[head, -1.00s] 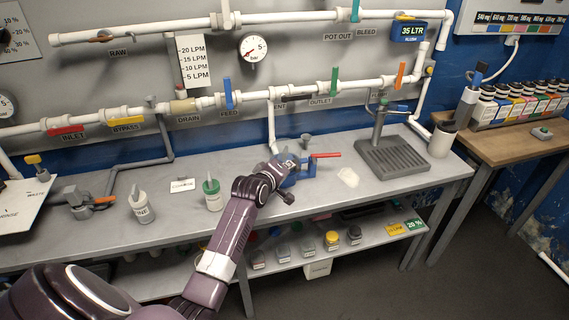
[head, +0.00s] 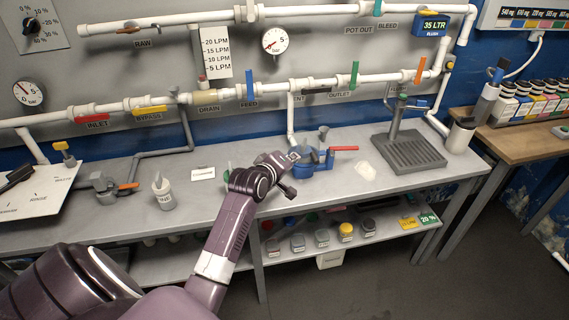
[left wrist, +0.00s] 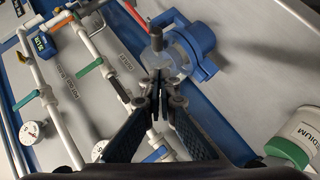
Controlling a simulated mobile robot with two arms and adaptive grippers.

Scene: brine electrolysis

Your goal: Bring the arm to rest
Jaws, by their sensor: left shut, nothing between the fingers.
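My left gripper (head: 291,157) reaches over the workbench (head: 330,183) on the arm from the left. Its fingers are together and empty, and they show in the left wrist view (left wrist: 158,78). A blue device with a red handle (head: 318,157) stands on the bench just right of the gripper. In the left wrist view the blue device (left wrist: 198,42) lies beyond the fingertips; I cannot tell the exact gap. My right gripper is in neither view.
A green-lidded bottle (left wrist: 292,148) stands close, mostly hidden behind my arm in the head view. Pipes with valves run along the wall.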

